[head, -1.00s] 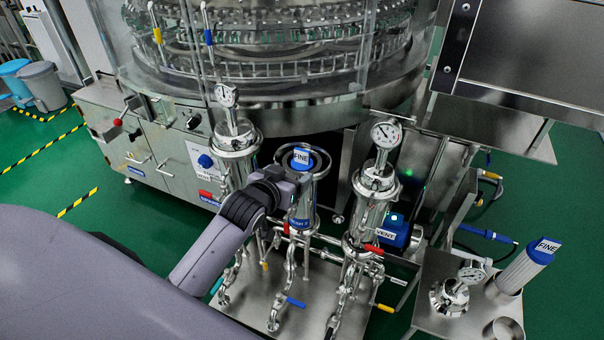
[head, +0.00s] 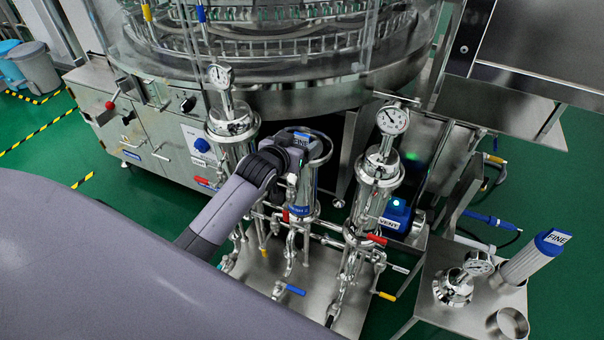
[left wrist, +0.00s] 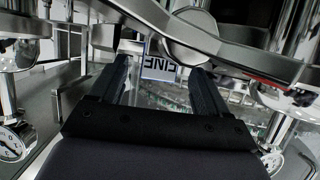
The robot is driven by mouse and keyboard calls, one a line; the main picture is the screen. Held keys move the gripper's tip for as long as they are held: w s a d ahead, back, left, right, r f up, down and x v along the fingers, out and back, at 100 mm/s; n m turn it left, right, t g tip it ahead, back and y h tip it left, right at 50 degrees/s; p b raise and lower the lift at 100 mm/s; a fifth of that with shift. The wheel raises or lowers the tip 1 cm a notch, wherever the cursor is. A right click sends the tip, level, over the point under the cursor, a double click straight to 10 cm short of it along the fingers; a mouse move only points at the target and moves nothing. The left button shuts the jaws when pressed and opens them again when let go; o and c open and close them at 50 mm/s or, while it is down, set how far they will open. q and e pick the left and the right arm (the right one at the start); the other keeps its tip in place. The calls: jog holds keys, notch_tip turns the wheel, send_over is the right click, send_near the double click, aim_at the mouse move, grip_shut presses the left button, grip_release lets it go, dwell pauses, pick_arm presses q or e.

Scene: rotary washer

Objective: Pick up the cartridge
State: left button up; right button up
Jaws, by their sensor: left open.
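A cartridge with a blue cap and FINE label (head: 302,135) stands in the open middle steel housing (head: 325,152). My left gripper (head: 292,160) is at this housing and hides most of the cartridge's top. In the left wrist view, the open gripper (left wrist: 160,80) has one finger on each side of the FINE label (left wrist: 160,69). I cannot tell whether the fingers touch the cartridge. My right gripper is not in view.
Closed housings with gauges stand left (head: 232,120) and right (head: 379,170) of the middle one, close to the gripper. The rotary washer (head: 290,95) rises behind. The side table (head: 430,300) also holds a gauge lid (head: 453,287) and an open cup (head: 508,327).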

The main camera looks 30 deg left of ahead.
pick_arm(q)
jog(key=shift+w+f, duration=0.25)
jog(key=shift+w, duration=0.35)
grip_shut()
jog(key=shift+r, duration=0.2)
